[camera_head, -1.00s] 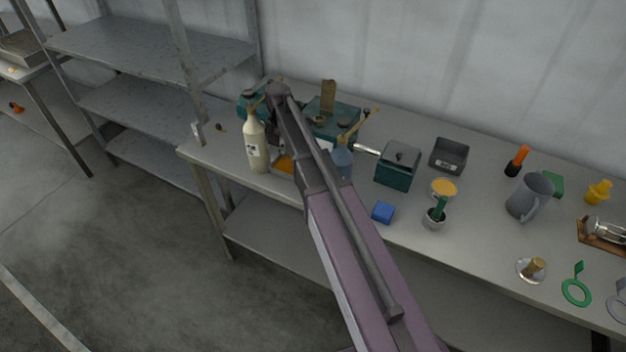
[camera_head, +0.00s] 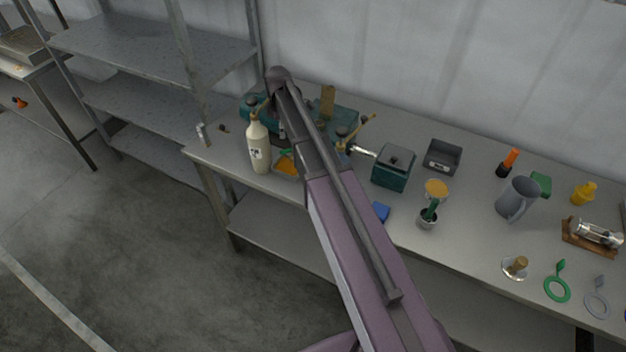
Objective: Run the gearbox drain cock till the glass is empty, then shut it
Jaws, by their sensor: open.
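A teal machine housing (camera_head: 345,115), which looks like the gearbox, stands at the back left of the bench, with a brown upright plate (camera_head: 327,101) on it. My arm crosses in front and covers its middle. I cannot make out the drain cock or the glass, nor any liquid level. An orange-bottomed tray (camera_head: 287,166) lies in front of the housing, partly behind my arm. My gripper does not show; only my arm links are visible, with their far joint above the housing's left part.
A cream bottle (camera_head: 259,150) stands left of the tray. A dark teal box (camera_head: 393,168) with a metal shaft, a grey bin (camera_head: 444,157), a grey jug (camera_head: 517,198) and a blue block (camera_head: 381,212) stand to the right. Grey shelving (camera_head: 150,45) is at left.

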